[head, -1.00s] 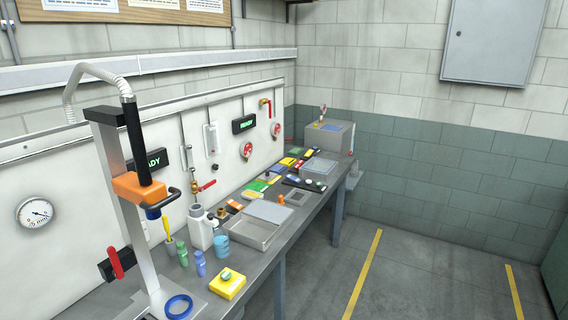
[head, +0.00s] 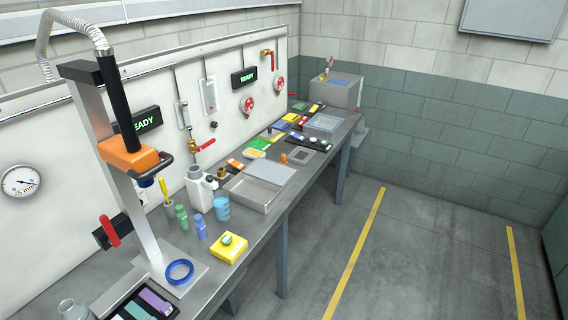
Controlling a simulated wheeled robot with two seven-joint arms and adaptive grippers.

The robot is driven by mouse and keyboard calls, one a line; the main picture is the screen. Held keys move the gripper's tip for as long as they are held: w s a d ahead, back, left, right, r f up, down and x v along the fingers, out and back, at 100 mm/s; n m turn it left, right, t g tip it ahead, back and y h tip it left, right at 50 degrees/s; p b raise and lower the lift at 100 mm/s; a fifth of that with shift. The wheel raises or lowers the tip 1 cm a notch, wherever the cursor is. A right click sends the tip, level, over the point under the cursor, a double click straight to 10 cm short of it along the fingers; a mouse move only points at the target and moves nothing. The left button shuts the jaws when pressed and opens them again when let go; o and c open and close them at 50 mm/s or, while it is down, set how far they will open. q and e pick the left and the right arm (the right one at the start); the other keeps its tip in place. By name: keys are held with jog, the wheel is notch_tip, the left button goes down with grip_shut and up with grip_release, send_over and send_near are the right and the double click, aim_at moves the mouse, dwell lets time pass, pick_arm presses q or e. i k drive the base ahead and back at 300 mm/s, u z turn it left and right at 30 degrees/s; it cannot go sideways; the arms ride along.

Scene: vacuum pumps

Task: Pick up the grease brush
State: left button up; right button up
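A slim yellow handle (head: 163,189), which looks like the grease brush, stands upright in a small grey cup (head: 169,208) on the workbench. Its lower end is hidden in the cup, so I cannot see bristles. The cup is between the metal stand and the white jug, behind a green bottle. Neither of my grippers shows in the head view.
A metal stand with an orange clamp (head: 128,157) rises left of the cup. A green bottle (head: 182,217), a blue-violet bottle (head: 201,228), a white jug (head: 200,191) and a blue cylinder (head: 222,209) stand close by. A yellow box (head: 229,248) sits nearer the bench edge. The floor at right is clear.

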aim_at(283, 161)
jog(key=z, duration=0.4)
jog(key=k, duration=0.95)
jog(key=z, duration=0.8)
jog(key=i, duration=2.15)
jog(key=u, duration=0.85)
jog(key=i, duration=1.1)
jog(key=u, duration=1)
